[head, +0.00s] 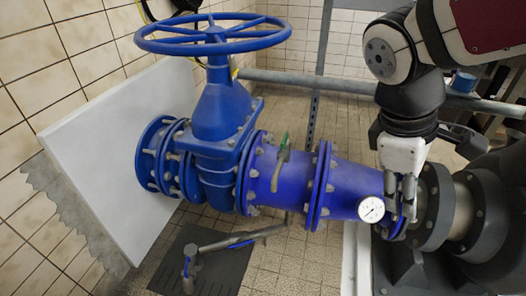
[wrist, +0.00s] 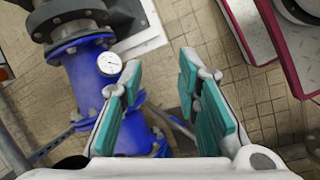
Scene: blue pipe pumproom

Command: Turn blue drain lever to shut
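A thin grey drain pipe (head: 213,246) runs low beneath the big blue pipe in the head view. A small blue strip, which looks like the drain lever (head: 241,243), lies along it, roughly in line with the pipe. My gripper (head: 400,196) points down beside the right end of the blue pipe, to the right of and higher than the lever, apart from it. In the wrist view my gripper (wrist: 162,82) is open, with teal pads apart and nothing between them. I cannot make out the lever in the wrist view.
A blue valve with a handwheel (head: 213,37) stands at left. A pressure gauge (head: 371,209) sits close to my gripper. A dark floor grate (head: 205,272) lies under the drain. Tiled floor (head: 285,255) is open at front.

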